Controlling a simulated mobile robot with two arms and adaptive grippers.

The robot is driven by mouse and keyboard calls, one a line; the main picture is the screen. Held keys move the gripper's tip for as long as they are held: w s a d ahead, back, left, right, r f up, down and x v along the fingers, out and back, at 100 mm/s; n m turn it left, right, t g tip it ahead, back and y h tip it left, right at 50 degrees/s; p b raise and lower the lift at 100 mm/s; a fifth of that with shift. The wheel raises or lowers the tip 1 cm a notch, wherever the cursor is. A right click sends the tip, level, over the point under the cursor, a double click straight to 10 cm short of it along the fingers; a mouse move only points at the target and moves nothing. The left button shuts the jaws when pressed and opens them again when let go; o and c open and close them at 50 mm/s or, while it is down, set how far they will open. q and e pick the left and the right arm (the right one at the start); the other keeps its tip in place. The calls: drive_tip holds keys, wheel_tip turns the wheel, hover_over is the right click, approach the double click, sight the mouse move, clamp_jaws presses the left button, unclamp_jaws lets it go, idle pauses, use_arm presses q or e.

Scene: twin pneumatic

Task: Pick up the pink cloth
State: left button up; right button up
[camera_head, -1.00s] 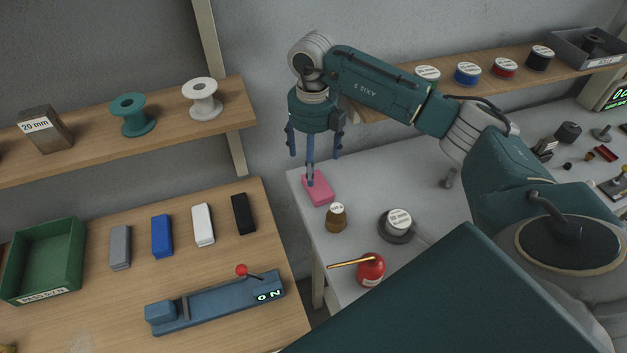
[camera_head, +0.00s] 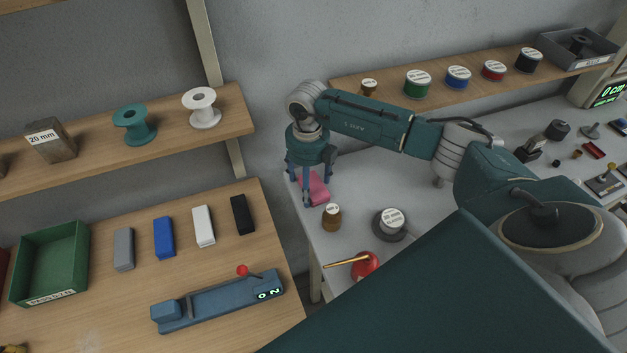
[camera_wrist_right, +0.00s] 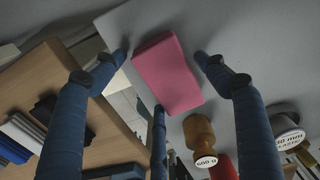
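The pink cloth (camera_head: 319,187), a folded block-like pad, lies on the grey table near its left corner. It also shows in the right wrist view (camera_wrist_right: 167,75), between the finger tips. My right gripper (camera_head: 310,190) points down right over the cloth, with its blue fingers spread around it. In the right wrist view the fingers (camera_wrist_right: 160,72) stand apart and the gripper is open and empty. I cannot tell whether any finger touches the cloth. In the head view the fingers and gripper body hide part of the cloth. My left gripper is not in view.
A brass weight (camera_head: 331,218) stands close in front of the cloth. A dark round item with a white label (camera_head: 390,224) and a red oil can (camera_head: 365,264) are farther right. A wooden shelf (camera_head: 437,90) with spools runs behind. A wooden bench (camera_head: 207,268) lies left, across a gap.

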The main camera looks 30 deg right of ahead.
drive_tip(key=c, duration=0.7)
drive_tip(key=shift+c, duration=0.2)
drive_tip(key=shift+r, duration=0.15)
drive_tip(key=shift+r+b, duration=0.3)
drive_tip(key=shift+r, duration=0.3)
wheel_tip(320, 180, up, 19)
drive_tip(key=b, duration=0.4)
drive_tip(key=shift+f, duration=0.2)
